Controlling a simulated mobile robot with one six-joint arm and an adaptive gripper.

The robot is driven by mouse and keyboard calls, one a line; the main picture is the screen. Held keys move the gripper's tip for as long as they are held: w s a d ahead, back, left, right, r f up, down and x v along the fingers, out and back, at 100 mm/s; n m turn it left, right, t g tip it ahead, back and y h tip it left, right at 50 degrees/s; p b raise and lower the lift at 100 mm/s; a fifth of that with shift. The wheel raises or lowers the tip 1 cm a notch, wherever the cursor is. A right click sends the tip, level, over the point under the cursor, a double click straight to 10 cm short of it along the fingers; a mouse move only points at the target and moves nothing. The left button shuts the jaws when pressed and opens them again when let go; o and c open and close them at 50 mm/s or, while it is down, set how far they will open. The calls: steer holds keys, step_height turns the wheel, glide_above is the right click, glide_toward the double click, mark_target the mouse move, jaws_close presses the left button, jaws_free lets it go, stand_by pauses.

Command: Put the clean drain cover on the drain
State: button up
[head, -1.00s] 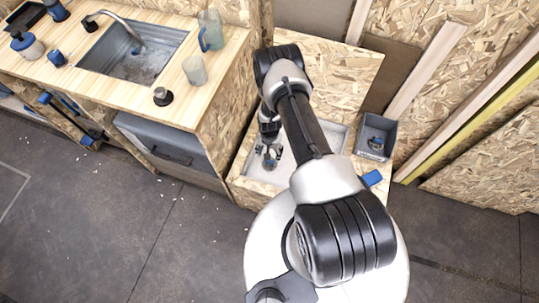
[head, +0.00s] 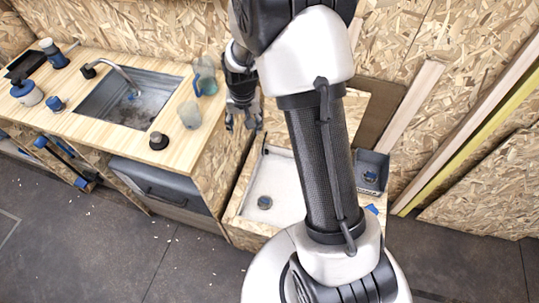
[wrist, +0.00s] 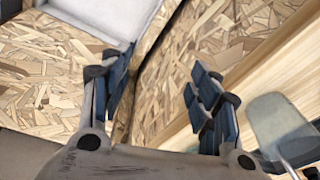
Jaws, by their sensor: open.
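A small round dark piece with some blue (head: 264,202) sits in the pale shallow tray (head: 285,178), toward its front left. It is too small to tell whether it is the drain alone or a cover seated on it. Another round, dark piece with blue (head: 370,176) lies in the grey bin (head: 372,158) right of the tray. My gripper (head: 243,122) is raised behind and left of the tray, apart from both pieces. The wrist view shows its blue-padded fingers (wrist: 162,85) spread with nothing between them. A tray corner (wrist: 105,12) shows at the top left there.
The wooden counter (head: 195,150) with a metal sink (head: 125,100) stands left of the tray. A clear jug (head: 190,114) and a blue-handled jug (head: 205,75) stand on it near my gripper. A small blue item (head: 372,209) lies by the tray's right side.

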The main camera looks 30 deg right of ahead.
steer(key=s+a+r+n+t, duration=0.1)
steer(key=s+a+r, duration=0.1)
steer(key=s+r, duration=0.5)
steer(key=s+a+r+n, duration=0.2)
steer(key=s+r, duration=0.2)
steer(key=r, duration=0.7)
steer(key=s+a+r+n, duration=0.1)
steer(key=s+r, duration=0.1)
steer(key=s, duration=0.6)
steer(key=s+a+r+n+t, duration=0.1)
steer(key=s+r, duration=0.2)
steer(key=s, duration=0.5)
steer(key=shift+s+t, duration=0.15)
steer(key=shift+t, duration=0.15)
